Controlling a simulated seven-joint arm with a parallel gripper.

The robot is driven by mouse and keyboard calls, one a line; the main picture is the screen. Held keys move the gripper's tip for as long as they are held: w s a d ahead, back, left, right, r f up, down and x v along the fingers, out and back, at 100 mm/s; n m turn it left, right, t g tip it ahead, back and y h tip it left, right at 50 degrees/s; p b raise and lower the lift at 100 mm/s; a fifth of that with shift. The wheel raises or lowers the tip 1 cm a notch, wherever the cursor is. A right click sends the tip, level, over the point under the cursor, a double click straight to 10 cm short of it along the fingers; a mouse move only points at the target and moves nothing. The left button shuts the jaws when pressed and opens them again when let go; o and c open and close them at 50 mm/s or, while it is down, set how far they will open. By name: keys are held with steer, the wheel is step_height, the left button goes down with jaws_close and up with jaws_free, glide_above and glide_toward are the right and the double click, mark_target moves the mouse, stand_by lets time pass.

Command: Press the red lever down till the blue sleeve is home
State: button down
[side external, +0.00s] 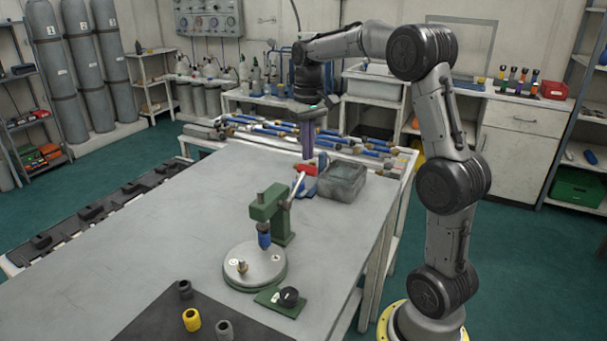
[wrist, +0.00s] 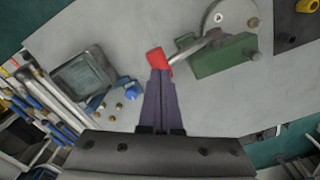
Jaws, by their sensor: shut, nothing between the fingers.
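The green press (side external: 268,207) stands on the table with its metal lever slanting up and right to a red grip (side external: 306,169). The red grip also shows in the wrist view (wrist: 156,59), at my fingertips. The blue sleeve (side external: 264,240) is upright under the press head, above the round grey plate (side external: 250,270); whether it is fully seated is too small to tell. My gripper (side external: 308,156) is shut and empty, pointing down over the red grip. In the wrist view its purple fingers (wrist: 158,72) lie together just at the grip; I cannot tell whether they touch it.
A grey bin (side external: 343,182) and a blue block with brass fittings (wrist: 122,100) stand close beside the lever. A green plate with a black knob (side external: 289,296) and a dark mat with a yellow fitting (side external: 191,319) lie near the front. The table's left is clear.

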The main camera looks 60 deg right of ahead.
mark_target(309, 174)
steer(key=shift+f, duration=0.75)
steer(key=shift+f, duration=0.35)
steer(key=shift+d+f, duration=0.2)
steer(key=shift+f, duration=0.65)
steer(key=shift+d+f, duration=0.15)
steer(key=shift+f, duration=0.65)
stand_by(0.5)
steer(key=shift+f, duration=0.9)
steer(key=shift+a+f, duration=0.2)
steer(key=shift+f, duration=0.85)
stand_by(0.6)
steer(key=shift+r, duration=0.1)
steer(key=shift+r, duration=6)
